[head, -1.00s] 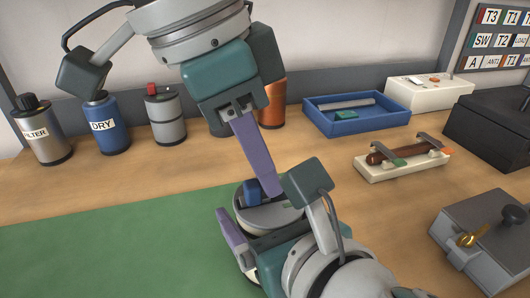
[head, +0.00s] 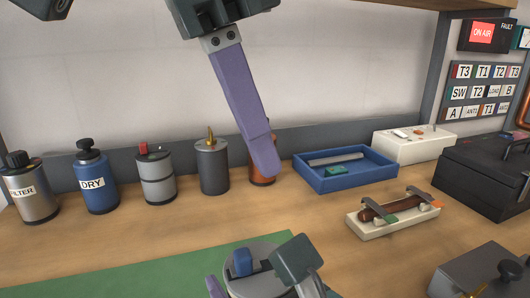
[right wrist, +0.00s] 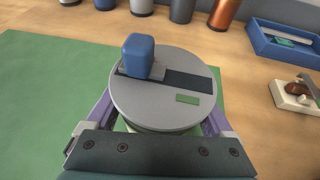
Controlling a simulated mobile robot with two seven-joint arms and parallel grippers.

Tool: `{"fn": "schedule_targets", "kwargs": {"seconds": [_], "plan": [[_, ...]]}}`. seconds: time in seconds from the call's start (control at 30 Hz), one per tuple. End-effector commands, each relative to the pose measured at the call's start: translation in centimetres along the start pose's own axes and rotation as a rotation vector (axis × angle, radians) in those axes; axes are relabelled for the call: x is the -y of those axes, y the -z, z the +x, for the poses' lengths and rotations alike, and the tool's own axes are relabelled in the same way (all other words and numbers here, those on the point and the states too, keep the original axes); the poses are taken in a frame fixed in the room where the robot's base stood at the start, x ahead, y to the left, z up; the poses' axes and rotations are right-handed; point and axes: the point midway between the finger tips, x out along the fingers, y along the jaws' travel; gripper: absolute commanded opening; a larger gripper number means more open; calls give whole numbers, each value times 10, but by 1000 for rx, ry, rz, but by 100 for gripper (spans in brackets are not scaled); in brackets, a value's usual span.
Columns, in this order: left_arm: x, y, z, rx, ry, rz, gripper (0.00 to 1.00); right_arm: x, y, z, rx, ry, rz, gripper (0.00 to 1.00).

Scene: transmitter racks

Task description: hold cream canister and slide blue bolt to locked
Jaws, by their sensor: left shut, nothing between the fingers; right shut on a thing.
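The cream canister (right wrist: 122,126) has a round grey lid with a dark slot and a small green mark toward the right. The blue bolt (right wrist: 139,55) stands upright at the left end of the slot, away from the green mark. The bolt (head: 243,262) also shows at the bottom of the head view. My right gripper (right wrist: 160,120) is shut around the canister, one purple finger on each side; the lid hides most of the canister's body. My left gripper (head: 263,165) is shut and empty, raised above the canister and apart from the bolt.
Filter (head: 31,188), blue DRY (head: 95,183) and grey canisters (head: 213,166) line the back, with an orange one (head: 262,181) partly behind my left finger. A blue tray (head: 345,178), clamp block (head: 393,215) and grey box (head: 478,272) stand to the right.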

Motion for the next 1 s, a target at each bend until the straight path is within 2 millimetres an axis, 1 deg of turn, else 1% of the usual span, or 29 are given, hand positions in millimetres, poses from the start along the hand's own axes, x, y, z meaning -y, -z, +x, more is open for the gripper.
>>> {"fn": "schedule_targets", "kwargs": {"seconds": [0.27,0.3,0.4,0.67,0.77,0.87,1.0], "plan": [[0,0,0,-1,0,0,0,-1,1,0,-1,-2,1,7],[0,0,0,-1,0,0,0,-1,1,0,-1,-2,1,89],[0,0,0,-1,0,0,0,-1,1,0,-1,-2,1,100],[0,0,0,-1,0,1,0,0,0,-1,0,-1,1,100],[0,0,0,-1,0,1,0,0,1,-7,0,-1,1,100],[0,0,0,-1,0,1,0,0,1,-20,-1,-2,1,100],[0,0,0,-1,0,1,0,0,2,-47,-3,-2,1,100]]}}
